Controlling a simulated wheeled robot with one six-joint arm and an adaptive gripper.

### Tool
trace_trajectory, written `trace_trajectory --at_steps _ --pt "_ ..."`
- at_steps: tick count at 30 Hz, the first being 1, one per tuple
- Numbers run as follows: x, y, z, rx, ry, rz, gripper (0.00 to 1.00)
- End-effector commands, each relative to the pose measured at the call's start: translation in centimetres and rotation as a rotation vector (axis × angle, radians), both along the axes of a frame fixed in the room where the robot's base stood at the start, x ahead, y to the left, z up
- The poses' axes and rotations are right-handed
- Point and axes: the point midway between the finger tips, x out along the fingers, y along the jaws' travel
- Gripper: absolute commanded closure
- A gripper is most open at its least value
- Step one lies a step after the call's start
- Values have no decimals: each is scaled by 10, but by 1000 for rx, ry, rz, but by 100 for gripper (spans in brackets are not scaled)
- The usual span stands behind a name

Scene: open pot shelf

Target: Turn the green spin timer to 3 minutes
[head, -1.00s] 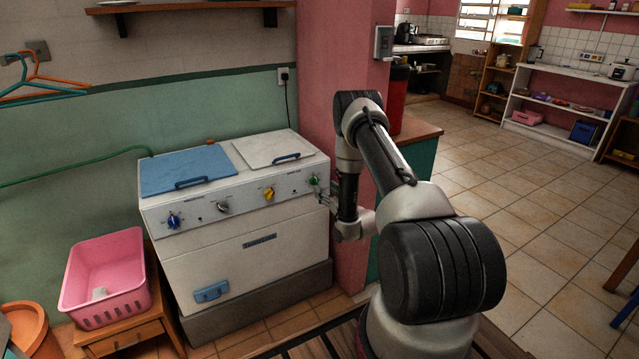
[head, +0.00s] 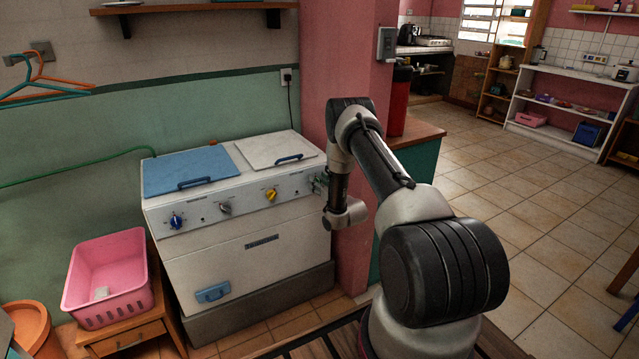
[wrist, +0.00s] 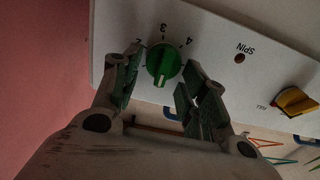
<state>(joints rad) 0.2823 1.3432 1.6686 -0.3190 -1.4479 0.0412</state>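The green spin timer (wrist: 163,60) is a round knob with a raised grip bar on the washer's white panel. In the wrist view the dial numbers 2, 3 and 4 lie above it, and a pale mark shows at the bar's lower end, away from the 3. My gripper (wrist: 160,84) is open, with one finger on the left and one on the right of the knob. Gaps seem to show between fingers and knob; contact is unclear. In the head view my gripper (head: 319,184) is at the panel's right end and largely hides the timer.
The white washer (head: 250,250) has a blue knob (head: 176,222), a grey knob (head: 224,209) and a yellow knob (head: 271,195) left of the timer. A pink wall column (head: 346,70) stands close on the right. A pink basket (head: 110,275) sits at the left.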

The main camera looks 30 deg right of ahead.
Motion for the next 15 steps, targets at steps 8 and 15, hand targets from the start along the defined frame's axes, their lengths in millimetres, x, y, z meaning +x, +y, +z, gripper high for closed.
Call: trace_trajectory --at_steps 8,15 --pt "0 0 0 1 0 0 90" --pt "0 -1 0 45 2 0 90"
